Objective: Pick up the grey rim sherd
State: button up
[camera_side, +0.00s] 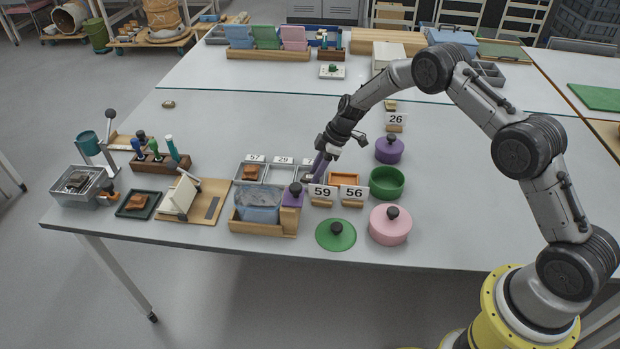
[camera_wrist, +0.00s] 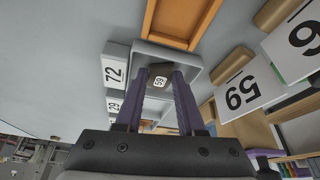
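The grey rim sherd (camera_wrist: 158,72) lies in a small light grey tray (camera_wrist: 194,62) and bears a white tag reading 59. In the wrist view my gripper (camera_wrist: 160,76) has its two purple fingers apart, one on each side of the sherd; I cannot tell whether either touches it. In the side view my gripper (camera_side: 317,172) points down into the tray at the right end of a row of trays. The sherd is small and partly hidden there.
An orange tray (camera_side: 344,179) stands just right, behind number cards 59 (camera_side: 322,191) and 56 (camera_side: 353,193). Green (camera_side: 387,183), purple (camera_side: 389,150) and pink (camera_side: 390,226) pots stand to the right.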

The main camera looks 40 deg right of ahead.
grip_shut()
jog(key=shift+r, duration=0.1)
